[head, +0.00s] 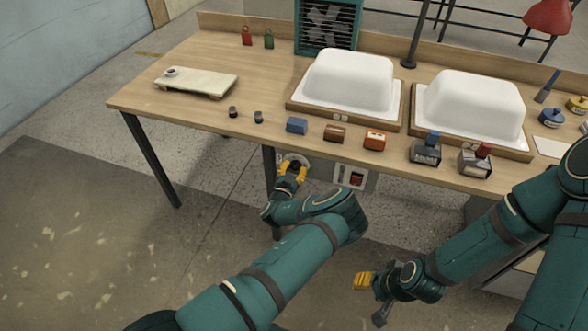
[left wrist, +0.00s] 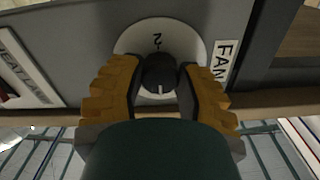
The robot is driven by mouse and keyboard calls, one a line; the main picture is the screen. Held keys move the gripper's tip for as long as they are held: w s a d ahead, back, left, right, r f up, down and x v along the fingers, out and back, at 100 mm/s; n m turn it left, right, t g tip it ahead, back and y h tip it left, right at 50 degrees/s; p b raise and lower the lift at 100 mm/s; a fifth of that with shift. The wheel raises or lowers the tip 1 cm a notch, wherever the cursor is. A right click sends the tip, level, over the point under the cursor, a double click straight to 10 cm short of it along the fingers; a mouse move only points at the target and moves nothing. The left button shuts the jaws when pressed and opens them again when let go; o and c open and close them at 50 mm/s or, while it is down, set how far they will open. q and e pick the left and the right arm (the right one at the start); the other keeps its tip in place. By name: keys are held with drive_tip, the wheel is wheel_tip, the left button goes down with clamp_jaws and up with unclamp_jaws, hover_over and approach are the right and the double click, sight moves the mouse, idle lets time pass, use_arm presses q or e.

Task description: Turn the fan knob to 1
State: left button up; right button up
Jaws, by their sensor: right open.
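The fan knob (left wrist: 160,74) is black and sits on a round white dial (left wrist: 128,42) beside a "FAN" label (left wrist: 222,62). The dial shows a 2 at its top in the left wrist view, and a white mark on the knob faces the bottom of that view. My left gripper (left wrist: 161,85) has its yellow fingers on both sides of the knob, close against it. In the head view my left gripper (head: 292,170) is at the dial under the table's front edge and hides the knob. My right gripper (head: 371,296) is open and empty, low in front of the table.
A "HEAT LAMP" label (left wrist: 24,68) and a red switch (head: 355,180) are beside the fan dial. The wooden table (head: 185,103) above holds two white tub shells (head: 348,80) (head: 467,100) and several small blocks. A table leg (head: 268,170) stands close to my left gripper.

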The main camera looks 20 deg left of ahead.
use_arm(q)
clamp_jaws()
drive_tip(key=m+b, duration=0.1)
drive_tip(key=m, duration=0.2)
drive_tip(key=shift+f+b, duration=0.1)
drive_tip(key=shift+b, duration=0.3)
drive_tip(key=m+b, duration=0.1)
drive_tip(key=m, duration=0.2)
drive_tip(key=shift+m, duration=0.3)
drive_tip(key=m, duration=0.5)
drive_tip(key=shift+m, duration=0.3)
drive_tip(key=m, duration=0.5)
drive_tip(key=shift+a+r, duration=0.1)
drive_tip(key=shift+r, duration=0.1)
drive_tip(key=shift+m, duration=0.4)
